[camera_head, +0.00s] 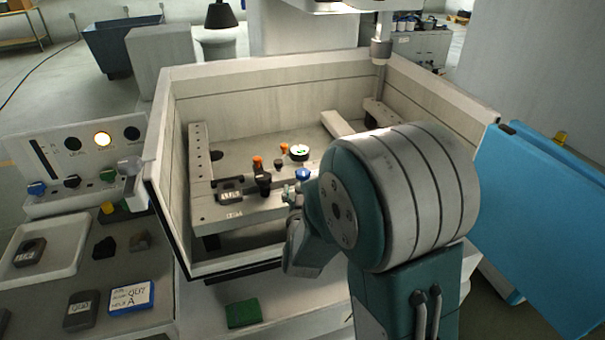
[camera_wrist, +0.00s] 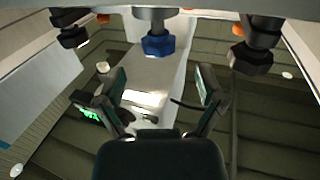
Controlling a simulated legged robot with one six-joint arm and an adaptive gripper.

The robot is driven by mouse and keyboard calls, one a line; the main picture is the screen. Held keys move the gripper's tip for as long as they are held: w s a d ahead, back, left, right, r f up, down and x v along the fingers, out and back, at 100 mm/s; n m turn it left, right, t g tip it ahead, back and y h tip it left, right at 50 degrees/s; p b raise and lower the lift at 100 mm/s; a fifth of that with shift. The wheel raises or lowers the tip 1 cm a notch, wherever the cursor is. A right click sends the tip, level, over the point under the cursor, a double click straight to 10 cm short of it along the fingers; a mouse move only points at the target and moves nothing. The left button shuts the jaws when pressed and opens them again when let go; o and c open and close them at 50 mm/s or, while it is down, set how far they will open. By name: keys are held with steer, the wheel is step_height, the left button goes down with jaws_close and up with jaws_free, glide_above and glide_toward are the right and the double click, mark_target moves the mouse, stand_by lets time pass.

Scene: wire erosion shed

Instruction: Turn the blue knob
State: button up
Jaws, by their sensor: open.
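A blue knob (camera_head: 302,174) shows inside the open machine tank (camera_head: 262,82), just beyond my gripper (camera_head: 291,194). In the wrist view a blue knob (camera_wrist: 158,42) with a lobed rim sits at the top centre, on a grey shaft. My gripper (camera_wrist: 160,88) is open, with one finger on each side and nothing between them. The blue knob lies above the gap between the fingertips in that picture, apart from them. Another blue knob (camera_head: 37,188) is on the control panel at the far left. My arm hides part of the tank.
Black knobs flank the blue one in the wrist view, at left (camera_wrist: 70,27) and right (camera_wrist: 250,58). A black knob (camera_head: 263,183) and a white dial (camera_head: 299,152) are close by in the tank. Tank walls surround the area. A blue door (camera_head: 540,215) stands open at right.

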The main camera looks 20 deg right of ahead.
mark_target(303, 179)
steer(key=x, duration=0.6)
steer(key=shift+w, duration=0.1)
steer(key=c, duration=1.2)
